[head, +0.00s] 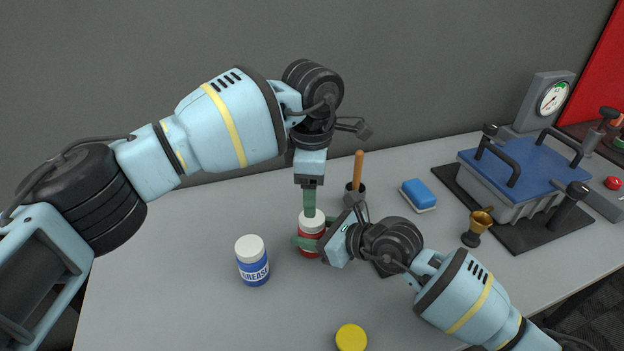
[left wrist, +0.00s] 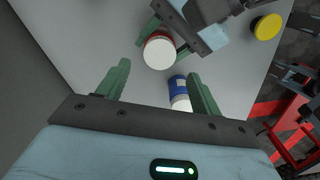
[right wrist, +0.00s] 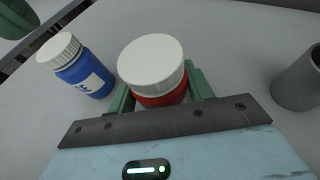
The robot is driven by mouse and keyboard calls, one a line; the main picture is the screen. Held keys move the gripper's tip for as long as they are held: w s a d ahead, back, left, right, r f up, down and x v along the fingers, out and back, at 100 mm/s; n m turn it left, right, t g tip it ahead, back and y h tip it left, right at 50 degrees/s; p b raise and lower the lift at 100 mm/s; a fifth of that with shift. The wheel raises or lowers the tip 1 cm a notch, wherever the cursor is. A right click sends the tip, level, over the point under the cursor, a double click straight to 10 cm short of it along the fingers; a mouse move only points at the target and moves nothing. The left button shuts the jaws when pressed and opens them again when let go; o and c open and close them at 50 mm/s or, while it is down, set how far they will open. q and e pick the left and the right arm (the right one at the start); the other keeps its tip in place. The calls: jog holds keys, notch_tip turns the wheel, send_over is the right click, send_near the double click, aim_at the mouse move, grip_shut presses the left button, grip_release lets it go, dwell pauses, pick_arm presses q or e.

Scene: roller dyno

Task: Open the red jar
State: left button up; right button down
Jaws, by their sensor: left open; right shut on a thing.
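The red jar (head: 311,238) stands upright on the table with its white lid (head: 309,222) on. It also shows in the right wrist view (right wrist: 163,97), between the green fingers. My right gripper (head: 311,244) is shut on the red jar's body, below the lid. My left gripper (head: 309,203) is above the jar, pointing down, with its fingers apart. In the left wrist view, the white lid (left wrist: 160,52) shows beyond and between the open green fingers (left wrist: 158,85), with nothing held in them. Part of the jar is hidden by my right gripper.
A blue grease jar (head: 253,267) with a white lid stands left of the red jar. A yellow disc (head: 351,338) lies in front. A mortar-like cup with a wooden handle (head: 357,175), a blue sponge (head: 418,194), a brass cup (head: 478,225) and a blue-topped machine (head: 525,170) are to the right.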

aim_at(312, 234)
pick_arm(q)
jog(key=m, duration=0.2)
jog(key=r+m, duration=0.1)
jog(key=m, duration=0.4)
jog(key=r+m, duration=0.1)
jog(key=m, duration=0.1)
jog(key=shift+f, duration=4.05)
jog(key=shift+c, duration=0.3)
